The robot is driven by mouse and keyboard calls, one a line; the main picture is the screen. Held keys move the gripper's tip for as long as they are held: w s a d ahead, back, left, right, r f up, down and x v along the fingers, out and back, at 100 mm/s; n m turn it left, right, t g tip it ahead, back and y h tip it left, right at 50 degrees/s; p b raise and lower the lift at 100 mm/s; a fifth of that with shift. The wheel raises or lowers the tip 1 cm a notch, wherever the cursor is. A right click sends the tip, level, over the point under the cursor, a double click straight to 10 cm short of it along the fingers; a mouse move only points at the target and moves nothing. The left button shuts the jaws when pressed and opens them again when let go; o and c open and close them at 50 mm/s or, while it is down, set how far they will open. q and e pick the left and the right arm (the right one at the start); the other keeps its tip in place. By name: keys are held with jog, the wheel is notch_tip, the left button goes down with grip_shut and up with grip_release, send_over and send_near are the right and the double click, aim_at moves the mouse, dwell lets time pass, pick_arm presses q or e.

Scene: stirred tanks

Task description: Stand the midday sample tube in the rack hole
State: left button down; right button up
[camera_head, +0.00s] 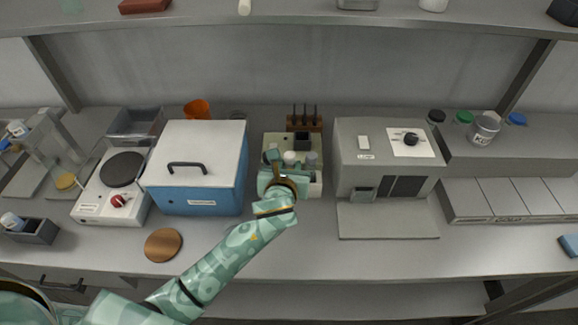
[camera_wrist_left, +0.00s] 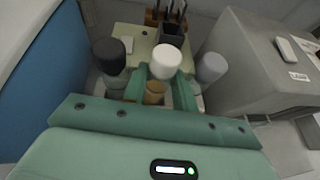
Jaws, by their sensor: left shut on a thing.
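My left gripper (camera_head: 283,166) is shut on a white-capped tube (camera_wrist_left: 166,64) with amber contents, seen between its fingers (camera_wrist_left: 160,92) in the left wrist view. The white cap also shows in the head view (camera_head: 289,157). A black-capped tube (camera_wrist_left: 109,54) stands to the left of the held one and a grey-capped tube (camera_wrist_left: 211,68) to the right. Behind them is a pale green-topped unit (camera_wrist_left: 146,42) with a dark square piece (camera_wrist_left: 172,34). The held tube's lower end and any rack hole under it are hidden. I cannot read labels. My right gripper is not in view.
A blue box with a white lid (camera_head: 198,165) stands close on the left and a grey machine (camera_head: 386,160) close on the right. A wooden block with black sticks (camera_head: 304,121) is behind. The bench front has free room around a copper disc (camera_head: 163,245).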

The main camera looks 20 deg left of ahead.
pick_arm(q)
jog(key=c, duration=1.4)
grip_release()
jog(key=shift+s+r, duration=0.15)
jog(key=shift+r, duration=0.05)
jog(key=p+v, duration=0.3)
jog(key=v, duration=0.8)
jog(key=shift+s+r, duration=0.1)
jog(key=shift+s, duration=0.25)
